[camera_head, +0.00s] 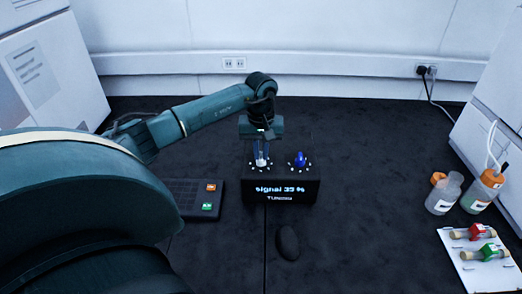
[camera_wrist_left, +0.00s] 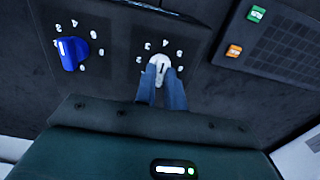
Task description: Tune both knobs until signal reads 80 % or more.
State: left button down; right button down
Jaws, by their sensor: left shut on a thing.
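The black tuning box (camera_head: 282,186) stands on the dark bench, and its front display (camera_head: 280,189) reads "signal 35 %". My left gripper (camera_head: 262,156) comes down from above and is shut on the white knob (camera_head: 261,161) on the left of the box. In the left wrist view the two blue-grey fingers (camera_wrist_left: 162,80) close around the white knob (camera_wrist_left: 160,62), with dial numbers around it. The blue knob (camera_head: 300,159) on the right of the box stands free; it also shows in the left wrist view (camera_wrist_left: 70,53). My right gripper is out of view.
A dark keypad (camera_head: 185,197) with an orange and a green button lies left of the box. A black mouse (camera_head: 288,243) lies in front. Bottles (camera_head: 443,194) and a white tray (camera_head: 470,262) with red and green items stand at right.

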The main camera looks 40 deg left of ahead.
aim_at(261, 155)
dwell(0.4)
pick_arm(q)
jog(key=n+b, duration=0.1)
jog(key=n, duration=0.3)
jog(key=shift+n, duration=2.3)
jog(key=c, duration=1.5)
grip_release()
notch_tip(261, 155, up, 13)
jog(key=shift+r+b, duration=0.1)
jog(key=shift+b, duration=0.5)
